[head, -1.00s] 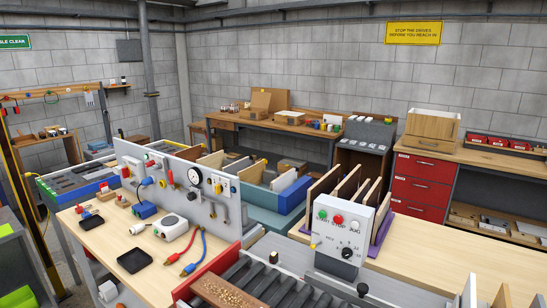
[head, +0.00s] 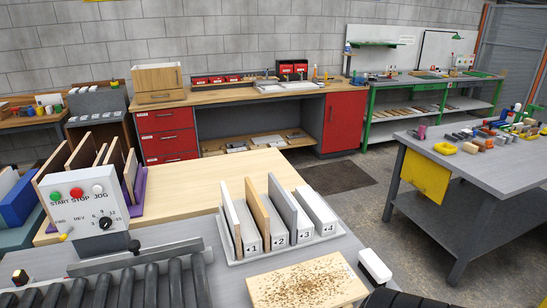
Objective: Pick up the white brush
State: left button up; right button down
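A small white block with rounded corners, which looks like the white brush (head: 375,266), lies on the grey bench top at the lower right in the head view. A dark edge shows along its underside; bristles cannot be made out. It is just right of a pale board (head: 307,281) strewn with brown crumbs, apart from it. Neither of my grippers is in view.
A rack with several upright boards in numbered slots (head: 283,236) stands behind the crumb-covered board. Rollers (head: 130,288) and a START/STOP control box (head: 90,205) are at left. A dark rounded shape, unclear, cuts into the bottom edge near the brush. A grey table (head: 480,165) stands at right.

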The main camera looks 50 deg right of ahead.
aim_at(378, 274)
jog(key=z, duration=2.5)
